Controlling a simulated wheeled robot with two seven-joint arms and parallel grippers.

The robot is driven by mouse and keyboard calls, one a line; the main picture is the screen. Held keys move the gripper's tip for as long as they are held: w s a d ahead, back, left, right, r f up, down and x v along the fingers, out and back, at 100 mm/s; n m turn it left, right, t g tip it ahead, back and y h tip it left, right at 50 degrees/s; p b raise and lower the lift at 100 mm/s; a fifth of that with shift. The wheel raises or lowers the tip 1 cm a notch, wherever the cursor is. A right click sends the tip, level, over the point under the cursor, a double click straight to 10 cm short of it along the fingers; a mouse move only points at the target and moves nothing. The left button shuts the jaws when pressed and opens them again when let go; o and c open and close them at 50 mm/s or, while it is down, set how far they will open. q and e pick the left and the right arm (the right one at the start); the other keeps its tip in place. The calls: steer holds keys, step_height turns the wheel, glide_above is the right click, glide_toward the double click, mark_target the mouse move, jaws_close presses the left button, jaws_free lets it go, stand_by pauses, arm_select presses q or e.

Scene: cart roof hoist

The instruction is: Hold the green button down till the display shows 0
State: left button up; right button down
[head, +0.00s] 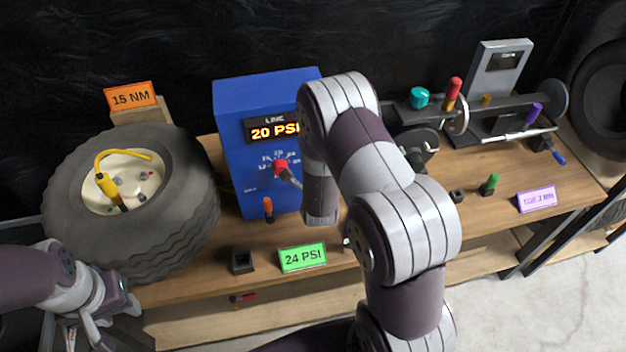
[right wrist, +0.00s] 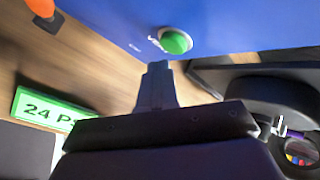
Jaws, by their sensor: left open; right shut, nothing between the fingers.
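A blue box (head: 240,150) stands on the bench with a display (head: 272,130) that reads 20 PSI under the word LINE. Its green button (right wrist: 175,41) shows in the right wrist view, on the blue face; in the head view my right arm hides it. My right gripper (right wrist: 157,72) is shut and empty, its fingertips just below and left of the button in the picture. I see no clear contact between them. My left gripper (head: 105,325) is open and empty at the lower left, in front of the tire (head: 180,190).
A green 24 PSI sign (head: 302,257) and a small black holder (head: 243,262) stand at the bench's front. A red-tipped lever (head: 282,168) sticks out of the box. The tire has a yellow hose (head: 105,185). Weighing gear (head: 500,85) stands at right.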

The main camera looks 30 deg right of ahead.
steer(key=shift+w, duration=0.1)
steer(key=shift+w+d, duration=0.1)
steer(key=shift+w, duration=0.25)
steer(key=shift+w+d+b, duration=0.1)
steer(key=shift+w+b, duration=0.2)
steer(key=shift+w, duration=0.1)
stand_by(1.8)
steer(key=shift+s, duration=0.15)
stand_by(0.5)
steer(key=shift+s+a, duration=0.25)
steer(key=shift+s, duration=0.45)
steer(key=shift+s+a, duration=0.2)
steer(key=shift+s, duration=0.6)
steer(key=shift+s+a, duration=0.15)
steer(key=shift+s, duration=0.65)
steer(key=shift+s+a, duration=0.2)
steer(key=shift+s, duration=0.6)
